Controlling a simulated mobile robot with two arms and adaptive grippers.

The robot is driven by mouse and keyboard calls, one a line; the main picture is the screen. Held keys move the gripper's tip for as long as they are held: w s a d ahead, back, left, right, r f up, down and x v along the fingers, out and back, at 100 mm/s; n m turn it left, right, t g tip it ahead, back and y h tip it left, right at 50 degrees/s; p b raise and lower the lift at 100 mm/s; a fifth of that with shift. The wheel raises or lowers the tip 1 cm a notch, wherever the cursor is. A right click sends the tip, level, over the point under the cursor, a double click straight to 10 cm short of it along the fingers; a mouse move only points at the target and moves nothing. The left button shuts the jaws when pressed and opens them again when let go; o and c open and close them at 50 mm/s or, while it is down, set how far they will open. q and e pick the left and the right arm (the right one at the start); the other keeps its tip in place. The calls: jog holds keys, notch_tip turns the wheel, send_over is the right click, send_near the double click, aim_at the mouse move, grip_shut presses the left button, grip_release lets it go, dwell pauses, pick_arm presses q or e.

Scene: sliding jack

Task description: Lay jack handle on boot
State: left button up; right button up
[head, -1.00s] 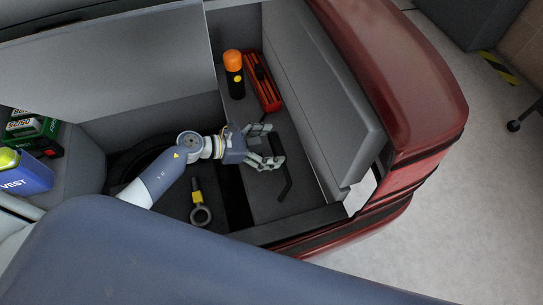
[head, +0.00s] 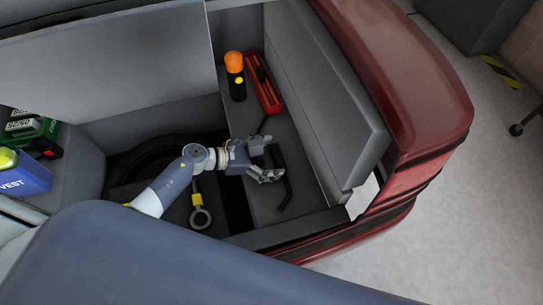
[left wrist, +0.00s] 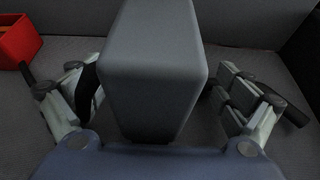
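The black bent jack handle (head: 287,187) lies on the grey boot floor (head: 262,203) at the right of the open well. My left gripper (head: 268,160) is over the middle of the handle, its fingers spread and pointing right. In the left wrist view the fingers stand wide apart on both sides of a large grey block that hides the middle. Dark handle ends show beyond the fingers, at the right (left wrist: 293,114). I cannot tell whether the fingers touch the handle. My right gripper is out of view.
An orange-topped black torch (head: 235,80) and a red tray (head: 266,92) stand behind the handle. A yellow-and-grey ring-ended piece (head: 200,213) lies in the well. A blue vest pack (head: 25,178) and a green box (head: 35,130) are at the left. The boot side wall bounds the right.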

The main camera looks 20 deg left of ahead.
pick_arm(q)
jog(key=shift+r, duration=0.1)
dwell(0.3)
jog(key=shift+r+p, duration=0.25)
jog(key=shift+p, duration=0.1)
jog(key=p+v, duration=0.1)
jog(key=v, duration=1.1)
jog(key=shift+f, duration=0.1)
